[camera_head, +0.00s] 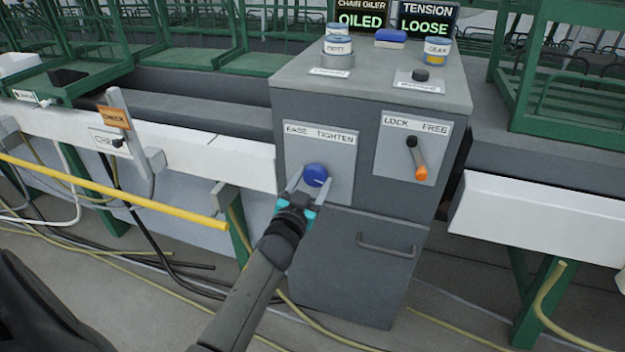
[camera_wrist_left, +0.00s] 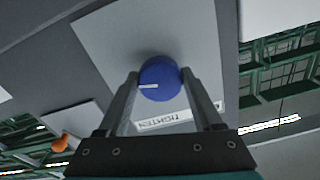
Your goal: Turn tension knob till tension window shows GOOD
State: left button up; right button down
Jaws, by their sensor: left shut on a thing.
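The blue tension knob (camera_head: 315,175) sits on a light plate marked EASE and TIGHTEN (camera_head: 338,150) on the front of the grey cabinet. My left gripper (camera_head: 308,185) has its fingers on either side of the knob and is shut on it. The left wrist view shows the knob (camera_wrist_left: 160,79) between both fingertips, with a white pointer line towards the left of that picture. The tension window (camera_head: 426,21) on top reads LOOSE. My right gripper is not in view.
A LOCK/FREE lever with an orange handle (camera_head: 421,172) is right of the knob. A drawer handle (camera_head: 386,246) is below. A CHAIN OILER window (camera_head: 360,20) reads OILED. A yellow bar (camera_head: 120,190) runs at left. Cables lie on the floor.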

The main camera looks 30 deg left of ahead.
pick_arm(q)
jog(key=shift+m, duration=1.9)
jog(key=shift+m+p, duration=0.35)
jog(key=shift+m, duration=0.65)
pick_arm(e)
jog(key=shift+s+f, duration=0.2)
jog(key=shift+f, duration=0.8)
pick_arm(q)
jog(key=o, duration=1.4)
jog(key=shift+c, duration=0.2)
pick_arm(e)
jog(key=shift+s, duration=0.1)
pick_arm(q)
jog(key=shift+s, duration=0.1)
